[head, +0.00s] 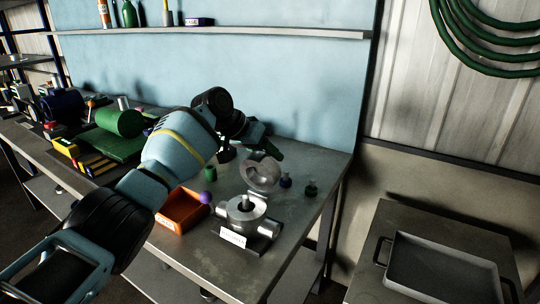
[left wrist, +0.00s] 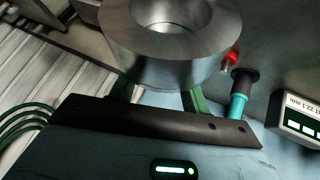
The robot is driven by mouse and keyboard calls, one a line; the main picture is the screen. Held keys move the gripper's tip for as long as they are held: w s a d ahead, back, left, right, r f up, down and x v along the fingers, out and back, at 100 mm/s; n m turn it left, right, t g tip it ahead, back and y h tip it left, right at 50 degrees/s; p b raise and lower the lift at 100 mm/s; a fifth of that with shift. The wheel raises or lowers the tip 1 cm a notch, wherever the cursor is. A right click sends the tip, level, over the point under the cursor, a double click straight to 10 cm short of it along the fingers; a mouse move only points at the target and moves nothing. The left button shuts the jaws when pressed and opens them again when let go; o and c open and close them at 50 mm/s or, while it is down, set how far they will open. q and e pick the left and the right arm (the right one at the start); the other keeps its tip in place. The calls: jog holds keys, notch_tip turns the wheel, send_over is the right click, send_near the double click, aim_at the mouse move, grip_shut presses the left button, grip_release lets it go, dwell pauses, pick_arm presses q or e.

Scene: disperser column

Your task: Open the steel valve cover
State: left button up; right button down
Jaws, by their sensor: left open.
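The steel valve (head: 243,213) stands on the bench near its front right part, with a white label on its base. Its round steel cover (head: 260,174) stands tilted up behind the body, showing a disc face. My left gripper (head: 268,148) is just above and behind the cover, with green fingers apart. In the left wrist view, a thick steel ring (left wrist: 165,45) lies just beyond the two green fingers (left wrist: 158,95); whether they touch it I cannot tell. Nothing is clearly held. My right gripper is not in view.
An orange bin (head: 178,214) stands left of the valve, with a purple ball (head: 206,197) at its edge. Small bottles (head: 310,188) stand right of the cover. A blue wall (head: 310,90) with a shelf (head: 230,34) rises behind. A metal tray (head: 440,270) lies at right.

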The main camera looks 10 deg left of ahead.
pick_arm(q)
jog(key=v, duration=0.5)
jog(key=shift+s+a+r+p, duration=0.1)
jog(key=shift+r+p, duration=0.1)
jog(key=shift+p, duration=0.1)
jog(key=shift+s+a+r, duration=0.15)
jog(key=shift+a+r, duration=0.1)
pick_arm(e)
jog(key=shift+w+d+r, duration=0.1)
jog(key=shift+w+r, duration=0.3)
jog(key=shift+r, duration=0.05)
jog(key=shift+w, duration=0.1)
